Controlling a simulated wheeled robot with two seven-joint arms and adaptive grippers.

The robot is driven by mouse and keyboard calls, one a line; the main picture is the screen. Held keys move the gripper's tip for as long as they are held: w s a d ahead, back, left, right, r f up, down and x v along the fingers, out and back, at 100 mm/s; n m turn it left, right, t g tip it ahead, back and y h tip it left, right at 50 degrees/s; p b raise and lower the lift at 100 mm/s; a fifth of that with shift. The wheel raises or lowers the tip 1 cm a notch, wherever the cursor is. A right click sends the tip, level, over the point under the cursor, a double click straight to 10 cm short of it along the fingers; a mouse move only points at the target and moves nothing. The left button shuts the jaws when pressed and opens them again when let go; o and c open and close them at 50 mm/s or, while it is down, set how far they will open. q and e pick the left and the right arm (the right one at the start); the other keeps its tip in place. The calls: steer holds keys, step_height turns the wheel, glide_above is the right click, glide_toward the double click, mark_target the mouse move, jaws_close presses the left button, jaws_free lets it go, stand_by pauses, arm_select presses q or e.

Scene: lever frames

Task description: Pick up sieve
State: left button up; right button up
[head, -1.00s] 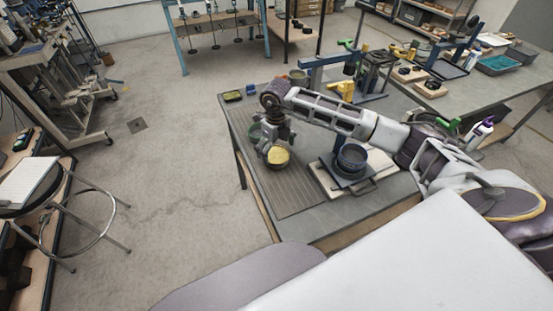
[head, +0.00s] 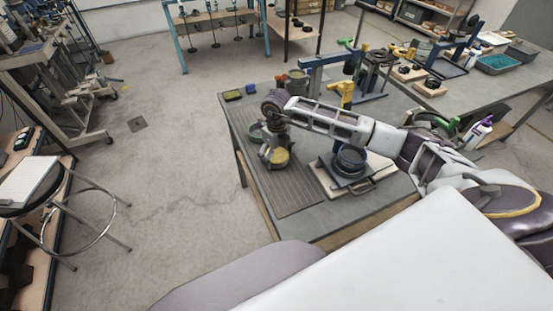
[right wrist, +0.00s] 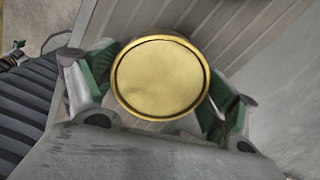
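A round brass-yellow sieve (head: 279,157) is on the near-left part of the grey workbench, on a ribbed mat. In the right wrist view the sieve (right wrist: 160,78) fills the middle, its round face toward the camera. My right gripper (head: 275,152) is down at the sieve, with one green-padded finger on each side of it. The right gripper (right wrist: 162,88) looks open around the sieve; its pads lie close to the rim, and any contact is hard to make out. My left gripper is not in view.
Yellow and blue small boxes (head: 232,95) lie at the bench's far-left corner. The ribbed mat's (head: 287,196) front is clear.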

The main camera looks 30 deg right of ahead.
mark_target(277, 159)
steer(key=c, duration=0.5)
steer(key=shift+r, duration=0.1)
steer(key=shift+c, duration=0.2)
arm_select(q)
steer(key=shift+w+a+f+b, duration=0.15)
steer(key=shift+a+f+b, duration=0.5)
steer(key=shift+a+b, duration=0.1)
arm_select(e)
step_height(277, 159, up, 10)
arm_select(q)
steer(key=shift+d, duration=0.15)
arm_select(e)
steer(key=shift+d, duration=0.1)
